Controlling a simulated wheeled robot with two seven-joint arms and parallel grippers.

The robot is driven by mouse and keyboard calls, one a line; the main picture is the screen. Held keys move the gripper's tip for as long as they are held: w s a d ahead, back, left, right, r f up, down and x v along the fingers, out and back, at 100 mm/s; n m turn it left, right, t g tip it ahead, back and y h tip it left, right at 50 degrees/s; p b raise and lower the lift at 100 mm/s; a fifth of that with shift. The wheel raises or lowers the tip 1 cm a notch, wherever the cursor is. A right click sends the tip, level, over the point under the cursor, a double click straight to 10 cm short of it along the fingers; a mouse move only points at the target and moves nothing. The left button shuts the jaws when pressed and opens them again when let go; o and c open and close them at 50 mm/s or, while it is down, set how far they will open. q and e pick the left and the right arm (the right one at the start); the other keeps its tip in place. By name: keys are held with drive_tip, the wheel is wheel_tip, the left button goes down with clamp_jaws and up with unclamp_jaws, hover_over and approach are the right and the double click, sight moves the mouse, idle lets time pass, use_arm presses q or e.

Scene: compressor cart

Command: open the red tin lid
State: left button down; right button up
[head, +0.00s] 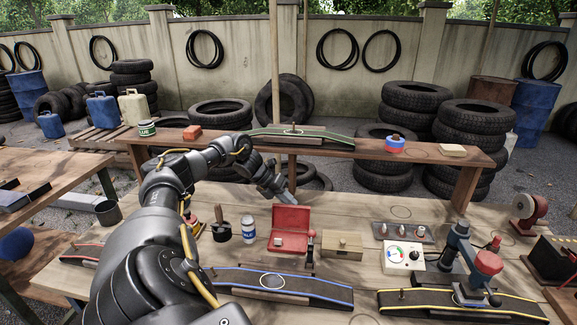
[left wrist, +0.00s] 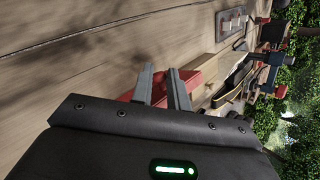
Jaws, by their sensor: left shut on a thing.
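The red tin (head: 289,242) stands on the workbench in the middle of the head view. Its red lid (head: 291,217) is raised at the back, and the tin looks open. My left gripper (head: 287,198) comes down from the upper left to the lid's upper edge and is shut on it. In the left wrist view the two fingers (left wrist: 162,72) reach onto the red tin (left wrist: 197,84), with a narrow gap between them. The exact contact is partly hidden by the fingers. My right gripper is in neither view.
A blue-and-white can (head: 249,229) and a dark cup with a handle (head: 221,229) stand left of the tin. A wooden box (head: 342,245) stands close on its right. A blue-edged board (head: 320,287) lies in front. A raised shelf (head: 350,150) runs behind.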

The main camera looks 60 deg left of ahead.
use_arm(q)
drive_tip(key=shift+a, duration=0.3)
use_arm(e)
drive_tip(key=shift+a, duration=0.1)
